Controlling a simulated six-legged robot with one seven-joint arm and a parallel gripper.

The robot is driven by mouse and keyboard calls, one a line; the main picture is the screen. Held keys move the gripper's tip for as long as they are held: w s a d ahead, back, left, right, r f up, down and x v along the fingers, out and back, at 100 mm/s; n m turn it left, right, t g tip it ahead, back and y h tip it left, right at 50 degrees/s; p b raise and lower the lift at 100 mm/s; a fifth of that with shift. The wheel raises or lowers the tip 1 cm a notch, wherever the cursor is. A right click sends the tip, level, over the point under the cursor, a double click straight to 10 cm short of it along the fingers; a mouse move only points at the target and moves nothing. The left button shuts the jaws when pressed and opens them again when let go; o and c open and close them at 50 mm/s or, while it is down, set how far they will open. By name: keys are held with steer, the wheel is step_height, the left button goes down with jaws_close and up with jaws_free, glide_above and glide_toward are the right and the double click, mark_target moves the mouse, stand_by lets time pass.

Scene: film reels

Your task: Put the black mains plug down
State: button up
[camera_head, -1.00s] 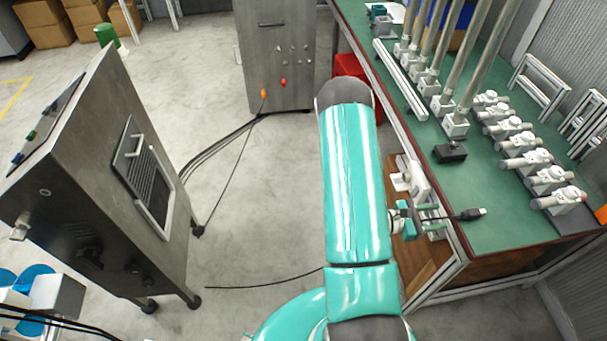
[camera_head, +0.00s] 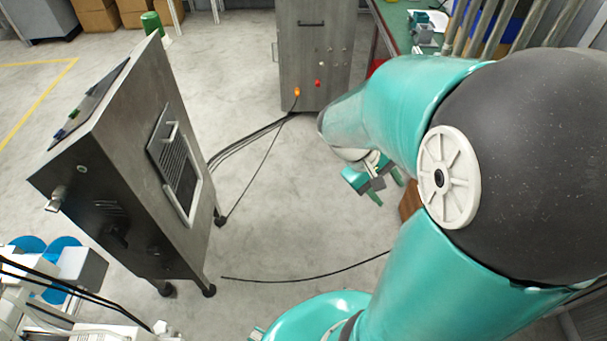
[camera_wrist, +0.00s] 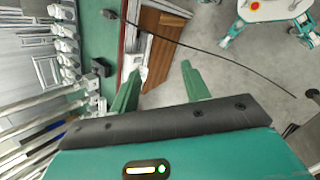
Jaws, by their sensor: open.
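The black mains plug (camera_wrist: 108,14) lies on the green bench top near its edge, in the upper left of the wrist view. Its black cable (camera_wrist: 200,52) runs off the bench edge and curves right above the floor; part of it also shows in the head view (camera_head: 300,280). My gripper (camera_wrist: 160,70) is open, with nothing between its two green fingers, and is apart from the plug. In the head view my gripper (camera_head: 387,187) hangs beside the bench. My arm hides the plug there.
The green bench top (camera_wrist: 98,35) carries metal posts, a black block (camera_wrist: 100,68) and several white fittings. A grey metal cabinet (camera_head: 130,170) stands left, another cabinet (camera_head: 312,55) at the back. The grey floor between them is clear apart from cables.

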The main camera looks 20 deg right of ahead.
steer(key=a+r+t+y, duration=0.3)
steer(key=a+r, duration=0.3)
steer(key=a, duration=0.3)
steer(key=a+r+t+y, duration=0.3)
steer(key=a+r+t, duration=0.3)
steer(key=a, duration=0.4)
steer(key=shift+w+a+r+m, duration=0.25)
steer(key=shift+a+r+m, duration=0.05)
steer(key=shift+r, duration=0.25)
